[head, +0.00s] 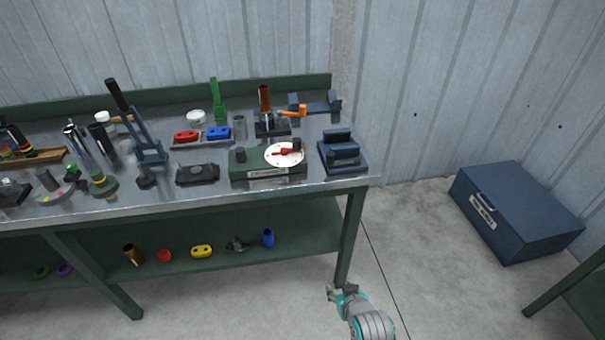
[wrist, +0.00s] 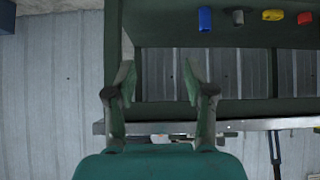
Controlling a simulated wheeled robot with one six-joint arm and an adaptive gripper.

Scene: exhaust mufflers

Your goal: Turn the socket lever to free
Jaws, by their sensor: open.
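A dark socket block (head: 271,128) stands toward the back right of the workbench, with a reddish-brown tube (head: 264,98) upright in it. An orange lever (head: 295,112) sticks out from the socket to the right; I take it for the socket lever. Its set position cannot be read at this size. My gripper (head: 338,292) is low in front of the bench's right end, well below the top and apart from the lever. In the wrist view my gripper (wrist: 160,75) has its two fingers apart with nothing between them. The lever does not show clearly there.
A green box with a white dial and red pointer (head: 284,154) stands in front of the socket. A blue fixture (head: 343,152) sits at the right corner. The lower shelf (head: 215,262) holds several small parts. A blue chest (head: 515,212) stands on the floor at right.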

